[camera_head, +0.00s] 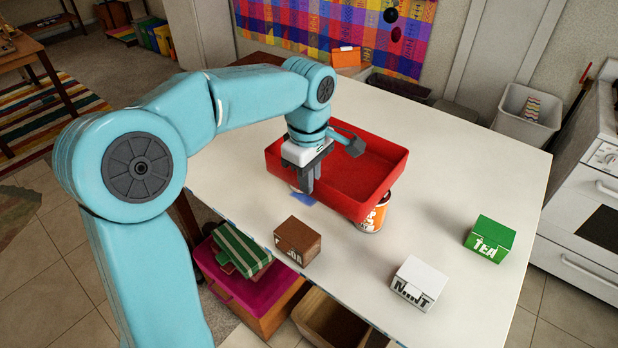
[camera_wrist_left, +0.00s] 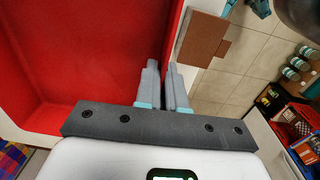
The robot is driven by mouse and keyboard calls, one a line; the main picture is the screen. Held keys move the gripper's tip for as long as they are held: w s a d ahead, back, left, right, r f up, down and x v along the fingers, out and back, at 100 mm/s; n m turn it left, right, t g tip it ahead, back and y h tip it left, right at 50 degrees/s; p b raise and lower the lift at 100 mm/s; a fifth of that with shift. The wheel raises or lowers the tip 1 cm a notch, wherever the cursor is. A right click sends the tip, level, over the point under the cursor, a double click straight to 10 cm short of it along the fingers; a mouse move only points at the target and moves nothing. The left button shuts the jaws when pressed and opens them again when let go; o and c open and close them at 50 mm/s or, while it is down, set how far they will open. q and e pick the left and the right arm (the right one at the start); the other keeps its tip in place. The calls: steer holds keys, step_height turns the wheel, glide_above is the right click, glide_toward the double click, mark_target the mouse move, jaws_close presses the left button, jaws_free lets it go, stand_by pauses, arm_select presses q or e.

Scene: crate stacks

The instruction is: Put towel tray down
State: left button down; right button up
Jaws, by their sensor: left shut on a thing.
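The red tray (camera_head: 348,176) is an open, shallow box over the white table, and it looks empty inside. In the left wrist view the two fingers of the left gripper (camera_wrist_left: 166,85) close on the edge of the red tray (camera_wrist_left: 85,60). An orange-and-white can (camera_head: 373,217) stands partly under the tray's front right corner. I cannot tell whether the tray touches the can. My right gripper is not in view.
On the white table (camera_head: 470,165) stand a brown box (camera_head: 298,241), a white box (camera_head: 420,283) and a green TEA box (camera_head: 489,239). A small blue patch (camera_head: 303,198) shows under the tray. A stove (camera_head: 590,190) stands at right.

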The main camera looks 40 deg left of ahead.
arm_select(q)
steer(key=shift+w+f, duration=0.2)
steer(key=shift+f, duration=0.05)
steer(key=c, duration=1.4)
jaws_free()
steer(key=shift+w, duration=0.1)
steer(key=shift+o, duration=0.8)
steer(key=shift+s+d+r, duration=0.1)
steer(key=shift+s+r, duration=0.1)
steer(key=shift+s, duration=0.15)
steer(key=shift+w+r, duration=0.3)
step_height(320, 180, up, 11)
steer(key=p, duration=0.1)
steer(key=shift+s+r, duration=0.2)
